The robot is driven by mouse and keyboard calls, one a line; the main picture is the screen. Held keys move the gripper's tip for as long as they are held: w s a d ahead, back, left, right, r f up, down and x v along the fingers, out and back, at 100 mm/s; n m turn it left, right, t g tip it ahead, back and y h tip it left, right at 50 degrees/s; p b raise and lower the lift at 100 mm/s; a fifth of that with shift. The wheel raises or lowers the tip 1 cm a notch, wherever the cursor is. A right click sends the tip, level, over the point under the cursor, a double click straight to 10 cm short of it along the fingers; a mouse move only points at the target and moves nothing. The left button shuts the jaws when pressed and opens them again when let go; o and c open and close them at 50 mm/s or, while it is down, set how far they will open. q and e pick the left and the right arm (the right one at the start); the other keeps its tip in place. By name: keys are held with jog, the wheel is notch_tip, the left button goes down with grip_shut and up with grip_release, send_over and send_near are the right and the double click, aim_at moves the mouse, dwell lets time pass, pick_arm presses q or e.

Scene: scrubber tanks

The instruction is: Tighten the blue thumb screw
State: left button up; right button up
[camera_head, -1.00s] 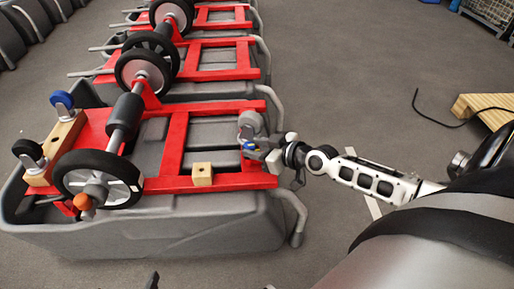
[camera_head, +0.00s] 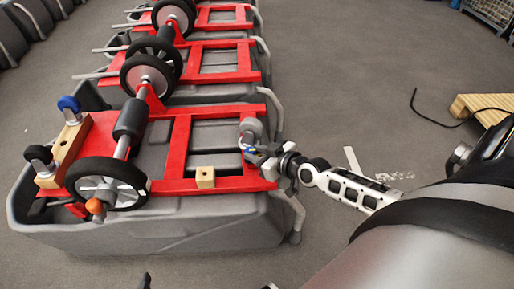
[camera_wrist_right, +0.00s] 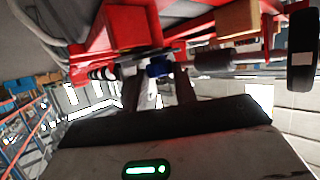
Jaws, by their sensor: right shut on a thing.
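The blue thumb screw (camera_head: 247,149) sits at the right end of the nearest red frame (camera_head: 174,147), below a grey round part (camera_head: 251,128). My right gripper (camera_head: 255,156) reaches in from the right and partly hides the screw. In the right wrist view the blue screw (camera_wrist_right: 157,70) shows between the two dark fingers of the gripper (camera_wrist_right: 158,78), which are shut on it. I cannot make out the screw's thread or how far in it sits. My left gripper is not clearly in view.
The frame lies on a grey tank (camera_head: 150,235) with a bent grey handle (camera_head: 298,215) close below my right wrist. A wooden block (camera_head: 205,177) and a black wheel (camera_head: 104,183) are on the frame. More tanks stand behind. Open floor lies to the right, with a pallet (camera_head: 485,105).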

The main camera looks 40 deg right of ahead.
jog(key=o, duration=0.7)
pick_arm(q)
jog(key=shift+d+f, duration=0.1)
notch_tip(320, 180, up, 6)
jog(key=a+t+p, duration=0.1)
jog(key=p, duration=0.3)
jog(key=shift+s+a+r, duration=0.2)
jog(key=shift+s+a, duration=0.1)
pick_arm(e)
jog(key=v, duration=1.6)
pick_arm(q)
jog(key=shift+w+d+r, duration=0.1)
pick_arm(e)
jog(key=shift+f, duration=0.1)
